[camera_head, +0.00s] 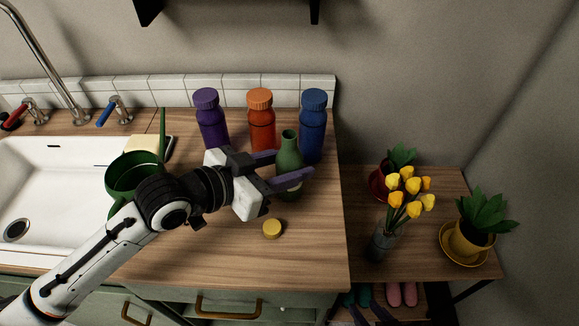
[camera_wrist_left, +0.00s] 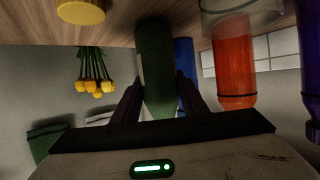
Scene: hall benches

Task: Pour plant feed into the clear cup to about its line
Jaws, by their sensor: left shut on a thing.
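A green bottle (camera_head: 288,150) with a narrow neck and no cap on it stands upright near the front of the bottle row. My left gripper (camera_head: 285,170) is shut on its body, one finger on each side. The bottle (camera_wrist_left: 155,65) also shows between the fingers in the left wrist view, which is upside down. I cannot tell whether its base touches the counter. I cannot make out the cup in the head view.
Purple (camera_head: 211,125), orange (camera_head: 261,125) and blue (camera_head: 312,130) capped bottles stand behind. A yellow cap (camera_head: 272,229) lies on the wooden counter (camera_head: 310,250). A green watering can (camera_head: 130,172) stands by the sink (camera_head: 60,160). Potted plants and yellow tulips (camera_head: 408,190) are right.

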